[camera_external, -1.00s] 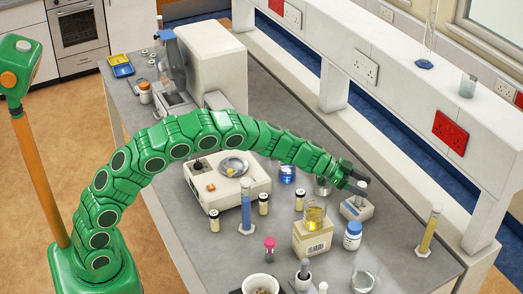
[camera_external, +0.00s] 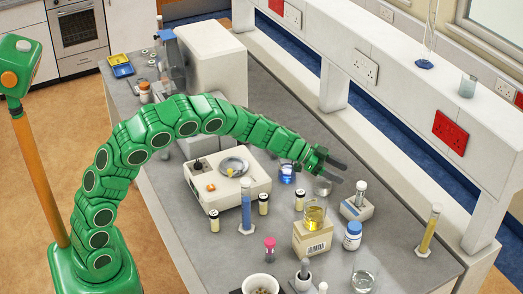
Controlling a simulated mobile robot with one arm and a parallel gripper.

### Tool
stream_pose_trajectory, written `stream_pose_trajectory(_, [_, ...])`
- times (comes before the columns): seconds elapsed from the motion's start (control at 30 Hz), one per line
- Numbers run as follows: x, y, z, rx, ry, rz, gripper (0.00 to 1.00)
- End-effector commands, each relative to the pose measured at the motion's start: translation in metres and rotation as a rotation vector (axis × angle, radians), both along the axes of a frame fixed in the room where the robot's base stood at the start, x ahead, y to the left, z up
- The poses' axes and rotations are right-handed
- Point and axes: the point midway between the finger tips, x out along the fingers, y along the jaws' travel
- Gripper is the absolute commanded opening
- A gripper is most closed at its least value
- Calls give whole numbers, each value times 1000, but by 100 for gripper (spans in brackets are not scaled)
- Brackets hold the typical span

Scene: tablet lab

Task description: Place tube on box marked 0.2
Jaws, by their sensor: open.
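Several small cream vials with dark ends, such as one at the left (camera_external: 214,221), stand around the white instrument (camera_external: 227,186).
A tan barcoded box (camera_external: 312,240) bears a beaker of yellow liquid (camera_external: 314,216). A white bottle with a blue cap (camera_external: 352,236), a yellow cylinder (camera_external: 430,230) and a blue cylinder (camera_external: 246,207) stand nearby. A white shelf (camera_external: 400,95) runs along the back.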

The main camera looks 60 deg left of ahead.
Motion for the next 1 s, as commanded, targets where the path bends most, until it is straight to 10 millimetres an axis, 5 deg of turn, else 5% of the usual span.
stream_pose_trajectory(0.67, [-16, 25, 18, 15, -15, 36, 61])
stream_pose_trajectory(1.0, [-23, 112, 81, 159, -90, 390, 61])
